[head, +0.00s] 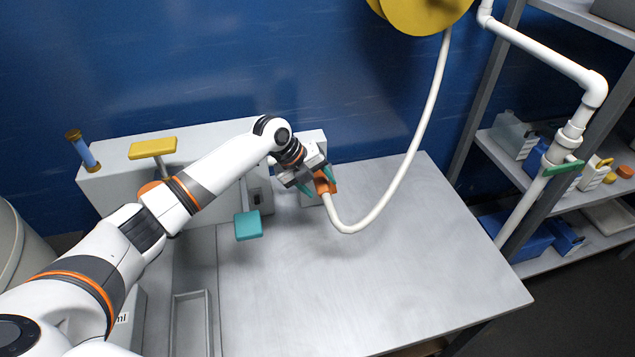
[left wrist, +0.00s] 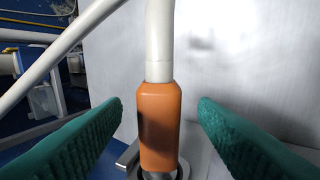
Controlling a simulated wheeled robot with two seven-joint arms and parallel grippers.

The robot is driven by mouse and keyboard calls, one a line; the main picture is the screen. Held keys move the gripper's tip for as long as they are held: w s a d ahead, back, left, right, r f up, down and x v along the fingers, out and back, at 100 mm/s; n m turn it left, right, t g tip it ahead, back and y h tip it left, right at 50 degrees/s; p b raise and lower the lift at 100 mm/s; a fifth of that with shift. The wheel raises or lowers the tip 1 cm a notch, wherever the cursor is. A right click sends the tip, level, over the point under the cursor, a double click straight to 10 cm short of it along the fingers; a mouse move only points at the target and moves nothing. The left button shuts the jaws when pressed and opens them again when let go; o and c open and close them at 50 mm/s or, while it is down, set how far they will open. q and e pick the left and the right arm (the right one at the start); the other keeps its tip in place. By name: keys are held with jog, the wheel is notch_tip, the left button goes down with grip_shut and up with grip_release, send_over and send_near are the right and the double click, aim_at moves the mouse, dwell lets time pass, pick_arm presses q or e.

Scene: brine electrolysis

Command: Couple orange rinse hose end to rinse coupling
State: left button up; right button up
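The orange rinse hose end (head: 324,184) is on the white hose (head: 402,170) at the back of the metal bench. In the left wrist view the orange hose end (left wrist: 159,125) stands upright, with its lower end at a round metal fitting (left wrist: 180,172), which appears to be the rinse coupling. Whether it is fully seated cannot be told. My left gripper (head: 318,183) is around the hose end. Its teal fingers (left wrist: 160,130) are spread on both sides, with a gap to the orange body on each side. My right gripper is not in view.
The hose hangs from a yellow reel (head: 420,12) and loops over the bench (head: 340,285). A teal paddle (head: 248,225), a yellow paddle (head: 153,147) and a blue cylinder (head: 84,153) are at the left. Shelves with bins (head: 512,135) stand at the right. The bench's middle is clear.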

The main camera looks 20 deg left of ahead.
pick_arm(q)
jog(key=b+v, duration=0.2)
jog(key=v, duration=1)
jog(key=shift+b, duration=0.35)
